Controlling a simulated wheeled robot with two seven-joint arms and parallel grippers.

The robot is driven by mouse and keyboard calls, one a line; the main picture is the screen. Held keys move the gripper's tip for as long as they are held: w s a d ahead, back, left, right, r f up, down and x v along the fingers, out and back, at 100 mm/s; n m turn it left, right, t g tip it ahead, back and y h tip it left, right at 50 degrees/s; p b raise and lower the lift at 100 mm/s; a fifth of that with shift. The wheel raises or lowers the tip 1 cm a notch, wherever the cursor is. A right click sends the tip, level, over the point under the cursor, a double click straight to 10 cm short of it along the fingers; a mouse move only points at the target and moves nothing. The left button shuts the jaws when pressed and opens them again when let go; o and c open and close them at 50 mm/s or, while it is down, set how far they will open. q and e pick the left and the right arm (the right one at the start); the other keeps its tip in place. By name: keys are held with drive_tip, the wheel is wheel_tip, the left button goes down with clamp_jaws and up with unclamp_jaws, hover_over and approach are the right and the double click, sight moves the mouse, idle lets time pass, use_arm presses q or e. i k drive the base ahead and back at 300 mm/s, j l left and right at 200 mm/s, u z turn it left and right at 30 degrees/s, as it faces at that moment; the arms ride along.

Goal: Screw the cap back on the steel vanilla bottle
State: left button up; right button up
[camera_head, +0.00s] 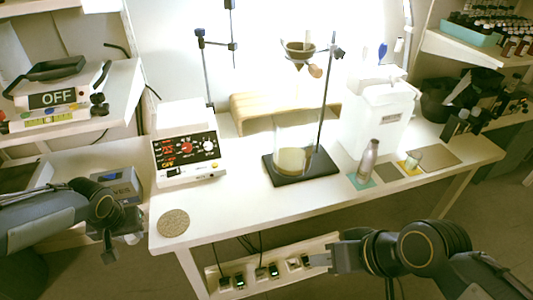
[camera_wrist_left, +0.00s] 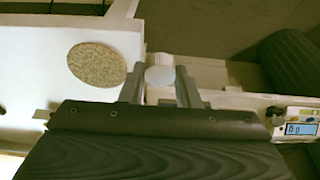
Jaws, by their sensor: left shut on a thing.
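The steel bottle (camera_head: 368,161) stands upright on a green mat (camera_head: 353,181) at the right of the table. Its top is too small to tell in detail. My left gripper (camera_head: 121,246) is beside the table's left edge, far from the bottle. In the left wrist view its fingers (camera_wrist_left: 160,84) are shut on a white ribbed cap (camera_wrist_left: 160,60). The cap is too small to make out in the head view. My right gripper (camera_head: 318,260) is in front of the table, pointing left, below and left of the bottle. Its finger gap is unclear.
A round cork mat (camera_head: 173,223) lies at the table's front left corner; it also shows in the left wrist view (camera_wrist_left: 97,64). A hotplate device (camera_head: 187,160), a stand with a beaker (camera_head: 291,160) and a white container (camera_head: 378,118) stand behind.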

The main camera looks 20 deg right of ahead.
sight(369, 158)
drive_tip(key=l, duration=2.45)
drive_tip(key=k, duration=0.05)
